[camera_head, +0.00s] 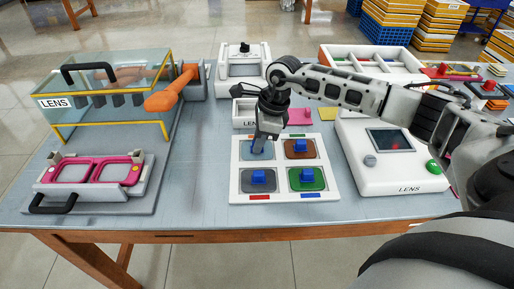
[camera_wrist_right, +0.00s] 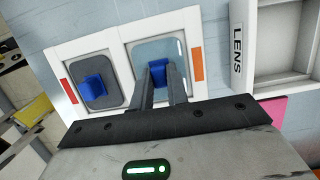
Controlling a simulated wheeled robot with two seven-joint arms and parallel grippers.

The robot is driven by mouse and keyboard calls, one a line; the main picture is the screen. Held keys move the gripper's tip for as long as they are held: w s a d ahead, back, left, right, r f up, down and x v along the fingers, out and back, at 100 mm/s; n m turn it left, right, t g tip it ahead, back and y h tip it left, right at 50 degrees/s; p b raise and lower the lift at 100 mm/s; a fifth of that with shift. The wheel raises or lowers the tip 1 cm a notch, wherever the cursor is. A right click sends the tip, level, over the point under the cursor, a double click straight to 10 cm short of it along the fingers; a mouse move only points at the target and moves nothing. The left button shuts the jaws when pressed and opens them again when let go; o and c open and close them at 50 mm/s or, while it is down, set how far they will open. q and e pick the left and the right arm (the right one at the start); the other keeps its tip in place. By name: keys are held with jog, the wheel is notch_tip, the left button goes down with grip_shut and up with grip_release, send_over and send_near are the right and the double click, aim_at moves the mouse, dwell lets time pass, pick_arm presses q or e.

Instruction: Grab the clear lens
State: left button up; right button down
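The lens tray (camera_head: 235,185) is a white panel with four-sided slots, each holding a lens with a blue knob. The clear lens, pale and see-through, lies in its back-left slot; it also shows in the right wrist view (camera_wrist_right: 143,53). My right gripper (camera_head: 260,146) points down at it. In the wrist view my right gripper's fingers (camera_wrist_right: 159,80) are close together, one on each side of the clear lens's blue knob (camera_wrist_right: 158,72), which fills the gap between them. The lens appears to sit in its slot. My left gripper is not in view.
A grey lens (camera_head: 258,181), a brown lens (camera_head: 300,148) and a green lens (camera_head: 306,179) fill the other slots. A white LENS device (camera_head: 375,175) stands at right. Pink frames (camera_head: 92,173) lie in a fixture at left, before a LENS-marked clear case (camera_head: 110,95).

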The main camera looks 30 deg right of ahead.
jog(key=shift+r, duration=0.15)
jog(key=shift+r, duration=0.2)
notch_tip(320, 180, up, 2)
jog(key=s+d+r+b, duration=0.2)
jog(key=s+d+r, duration=0.2)
jog(key=s+r, duration=0.6)
jog(key=s, duration=0.3)
jog(key=shift+s+r, duration=0.2)
jog(key=shift+s, duration=0.05)
